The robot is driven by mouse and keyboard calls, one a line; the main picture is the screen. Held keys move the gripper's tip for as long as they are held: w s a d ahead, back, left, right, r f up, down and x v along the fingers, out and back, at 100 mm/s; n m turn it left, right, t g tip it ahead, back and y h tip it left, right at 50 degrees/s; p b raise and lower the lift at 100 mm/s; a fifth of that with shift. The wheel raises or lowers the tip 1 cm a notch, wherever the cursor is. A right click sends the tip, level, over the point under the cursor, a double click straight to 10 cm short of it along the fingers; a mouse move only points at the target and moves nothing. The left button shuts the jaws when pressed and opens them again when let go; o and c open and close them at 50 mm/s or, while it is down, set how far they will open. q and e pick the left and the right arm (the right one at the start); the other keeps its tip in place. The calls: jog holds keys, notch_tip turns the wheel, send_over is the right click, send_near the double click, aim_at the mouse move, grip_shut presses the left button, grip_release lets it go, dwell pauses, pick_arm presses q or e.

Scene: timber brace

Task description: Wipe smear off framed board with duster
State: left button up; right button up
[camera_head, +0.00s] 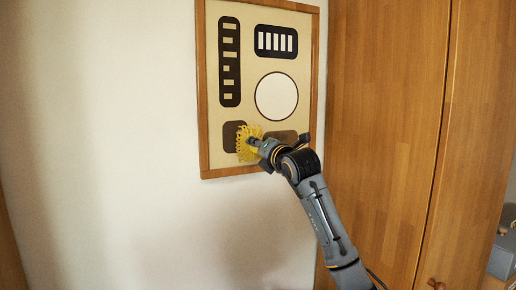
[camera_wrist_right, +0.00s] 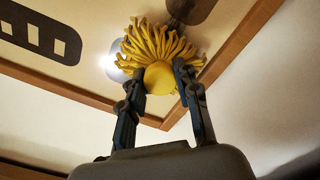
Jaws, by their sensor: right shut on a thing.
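The framed board (camera_head: 236,172) hangs on the wall, with a wooden frame and a beige face. Its face carries dark panels, a white disc (camera_head: 277,97) and two brown patches low down, one at left (camera_head: 230,133) and one at right (camera_head: 281,138). I cannot tell a smear apart from these patches. My right gripper (camera_head: 257,146) is shut on the yellow duster (camera_head: 244,151), which is at the lower part of the board, over the left patch's edge. In the right wrist view the duster (camera_wrist_right: 160,45) sits between the fingers, strands spread; contact with the board is unclear. My left gripper is out of view.
A tall wooden cabinet (camera_head: 385,130) stands close to the right of the board. The white wall (camera_head: 100,130) left of the board is clear. A grey object (camera_head: 502,257) is at the lower right edge.

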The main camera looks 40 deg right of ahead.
jog(key=shift+w+d+p, duration=0.25)
jog(key=shift+w+p, duration=0.1)
jog(key=shift+w, duration=0.3)
jog(key=shift+s+d, duration=2.2)
jog(key=shift+d, duration=4.65)
jog(key=shift+w+a+b, duration=0.15)
jog(key=shift+w+a, duration=0.6)
jog(key=shift+a, duration=1.55)
jog(key=shift+w+a+b, duration=0.2)
jog(key=shift+w+a, duration=0.55)
jog(key=shift+a, duration=1.55)
jog(key=shift+w+a+b, duration=0.15)
jog(key=shift+w+a, duration=0.6)
jog(key=shift+a, duration=1.55)
